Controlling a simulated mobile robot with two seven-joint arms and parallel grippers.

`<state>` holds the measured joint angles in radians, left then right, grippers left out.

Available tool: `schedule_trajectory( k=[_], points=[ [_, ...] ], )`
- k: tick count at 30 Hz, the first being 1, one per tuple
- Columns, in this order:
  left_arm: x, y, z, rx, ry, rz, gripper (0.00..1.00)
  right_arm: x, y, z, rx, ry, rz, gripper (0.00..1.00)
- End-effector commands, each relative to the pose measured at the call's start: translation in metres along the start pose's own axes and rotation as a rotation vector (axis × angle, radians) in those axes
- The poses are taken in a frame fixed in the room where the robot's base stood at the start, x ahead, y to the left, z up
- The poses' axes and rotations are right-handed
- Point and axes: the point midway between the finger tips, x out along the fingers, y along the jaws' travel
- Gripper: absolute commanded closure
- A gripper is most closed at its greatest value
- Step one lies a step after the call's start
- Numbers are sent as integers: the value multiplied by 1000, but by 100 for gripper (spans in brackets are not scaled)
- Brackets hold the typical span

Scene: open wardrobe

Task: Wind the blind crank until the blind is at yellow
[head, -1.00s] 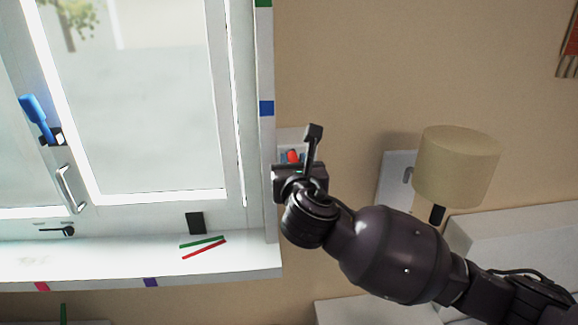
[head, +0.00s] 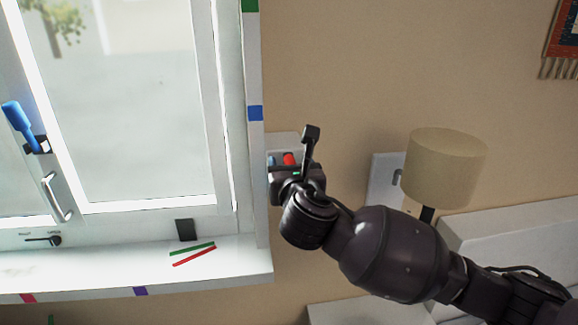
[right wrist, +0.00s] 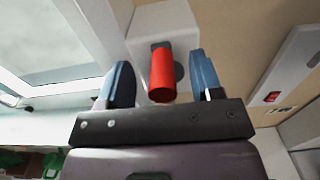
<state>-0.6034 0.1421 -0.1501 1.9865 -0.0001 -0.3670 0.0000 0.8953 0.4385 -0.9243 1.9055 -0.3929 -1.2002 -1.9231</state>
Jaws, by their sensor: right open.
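The crank's red handle (right wrist: 162,78) sticks out from a white box (right wrist: 165,20) on the wall beside the window; it also shows in the head view (head: 289,158). My right gripper (right wrist: 160,62) is open, with one blue finger on each side of the red handle and a visible gap to both. In the head view my right gripper (head: 283,164) partly hides the box. On the window's right edge strip are a green mark (head: 250,5) and a blue mark (head: 255,113). I see no yellow mark and cannot make out the blind. My left gripper is not in view.
The windowsill (head: 110,270) holds a green stick (head: 192,249) and a red stick (head: 195,256). The wall above my gripper is bare.

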Motion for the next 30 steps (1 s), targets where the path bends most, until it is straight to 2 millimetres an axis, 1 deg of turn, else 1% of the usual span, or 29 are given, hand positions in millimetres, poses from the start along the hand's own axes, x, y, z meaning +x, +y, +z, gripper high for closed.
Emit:
schedule_trajectory(
  k=[8,30],
  points=[
    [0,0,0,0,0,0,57,-2,0,0,0,0,1,40],
    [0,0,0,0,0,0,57,-61,0,0,0,1,1,40]
  ],
)
